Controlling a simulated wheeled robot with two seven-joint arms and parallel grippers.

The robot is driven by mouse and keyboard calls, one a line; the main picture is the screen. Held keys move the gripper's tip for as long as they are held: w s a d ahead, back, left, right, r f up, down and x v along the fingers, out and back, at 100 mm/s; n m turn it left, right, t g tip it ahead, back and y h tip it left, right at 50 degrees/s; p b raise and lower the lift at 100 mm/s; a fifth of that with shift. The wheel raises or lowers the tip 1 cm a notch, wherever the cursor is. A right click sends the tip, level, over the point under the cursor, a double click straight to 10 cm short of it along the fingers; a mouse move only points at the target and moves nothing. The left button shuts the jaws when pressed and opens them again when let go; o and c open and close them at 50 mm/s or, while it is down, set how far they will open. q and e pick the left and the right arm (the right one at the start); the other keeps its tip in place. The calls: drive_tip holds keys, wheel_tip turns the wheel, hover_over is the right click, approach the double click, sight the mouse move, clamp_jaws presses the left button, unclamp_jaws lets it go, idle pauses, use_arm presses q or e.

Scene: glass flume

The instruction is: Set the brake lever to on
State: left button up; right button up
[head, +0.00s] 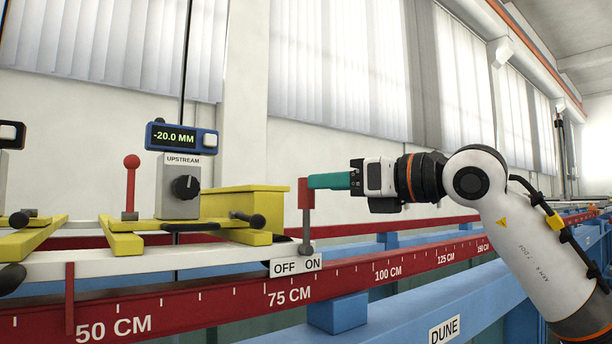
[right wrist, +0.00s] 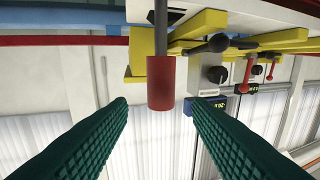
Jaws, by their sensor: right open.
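The brake lever's red grip (head: 306,194) stands on a grey shaft, nearly upright, above the white OFF/ON label (head: 297,266). I cannot tell for certain which setting it is at. My right gripper (head: 312,182) comes in from the right, its teal fingers level with the upper part of the grip. In the right wrist view the gripper (right wrist: 158,104) is open, and the red grip (right wrist: 166,84) lies between the lines of the two fingers, near their tips, with gaps on both sides. It is not clamped. My left gripper is not in view.
A grey UPSTREAM post with a knob (head: 180,188) and a blue display (head: 182,138) reading -20.0 MM stands left of the lever. Beside it are a red-knobbed lever (head: 131,180) and a yellow block (head: 240,203). A red scale rail (head: 220,302) runs below.

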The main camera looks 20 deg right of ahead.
sight(306, 184)
drive_tip(key=p+x, duration=0.1)
drive_tip(key=x, duration=0.4)
drive_tip(key=shift+w+a, duration=0.2)
drive_tip(key=shift+w, duration=0.05)
clamp_jaws()
